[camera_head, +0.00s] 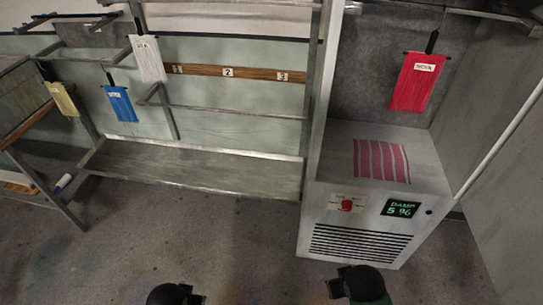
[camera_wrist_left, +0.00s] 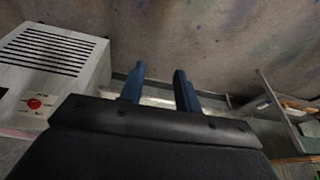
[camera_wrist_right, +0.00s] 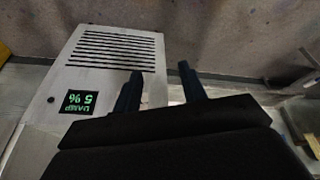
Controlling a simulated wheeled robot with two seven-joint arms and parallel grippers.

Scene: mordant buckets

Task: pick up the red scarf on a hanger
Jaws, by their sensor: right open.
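The red scarf (camera_head: 412,82) hangs upright from a dark hanger (camera_head: 432,42) at the upper right of the head view, inside an open grey cabinet. It bears a small white label. Neither wrist view shows it. My left gripper (camera_wrist_left: 157,88) is open and empty, its two blue fingers apart over the floor. My right gripper (camera_wrist_right: 163,90) is open and empty in front of the vented cabinet front. In the head view both arms show only as dark parts at the bottom edge, well below and apart from the scarf.
The cabinet (camera_head: 440,172) has side walls and a ledge with a red striped patch (camera_head: 381,160); its front shows a "DAMP 5%" display (camera_head: 399,208). White (camera_head: 148,59), blue (camera_head: 121,104) and yellow (camera_head: 62,99) scarves hang on the metal rack (camera_head: 205,170) at left. The floor between is clear.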

